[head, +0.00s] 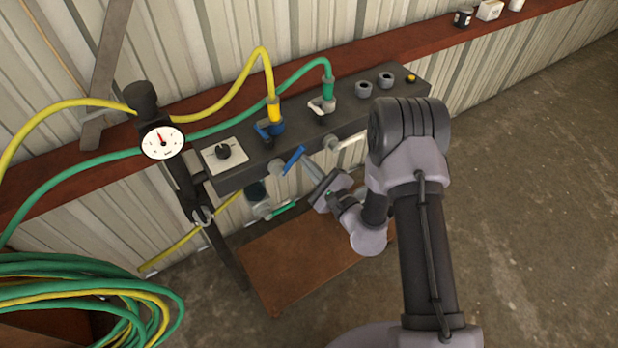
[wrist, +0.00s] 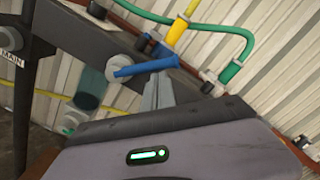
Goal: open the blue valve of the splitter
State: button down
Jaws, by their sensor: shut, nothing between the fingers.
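The splitter is a dark bar-shaped block (head: 340,128) along the wall. A blue lever (head: 293,158) sticks out slanting from a pale round fitting (head: 275,168) on its front face. In the wrist view the blue lever (wrist: 147,66) runs from the round fitting at its left toward the upper right, nearly level. My gripper (head: 308,160) is shut and empty, its fingertips close to the right of the lever. In the wrist view my gripper (wrist: 158,82) reaches up to just under the lever's middle; whether it touches cannot be told.
Yellow (head: 262,62) and green (head: 305,78) hoses plug into the block's top. A gauge (head: 162,143) and post stand at left. Coiled hoses (head: 80,290) lie front left. The floor at right is clear.

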jog(key=n+b, duration=0.1)
jog(key=n, duration=0.1)
jog(key=a+r+n+b, duration=0.1)
jog(key=shift+s+a+r+n, duration=0.1)
jog(key=shift+s+r+n, duration=0.2)
jog(key=shift+s+n, duration=0.1)
jog(key=shift+s+a+r+n+b, duration=0.45)
jog(key=shift+a+n+b, duration=0.1)
jog(key=shift+n+b, duration=0.1)
jog(key=shift+s+a+r+n+b, duration=0.3)
jog(key=shift+a+r+n+b, duration=0.15)
jog(key=shift+a+n+b, duration=0.15)
jog(key=shift+r, duration=0.1)
jog(key=d, duration=0.1)
jog(key=w+d, duration=0.1)
jog(key=d, duration=0.1)
jog(key=shift+w+d+b, duration=0.4)
send_near(302, 150)
jog(key=v, duration=0.3)
jog(key=shift+s+r, duration=0.1)
jog(key=shift+r, duration=0.15)
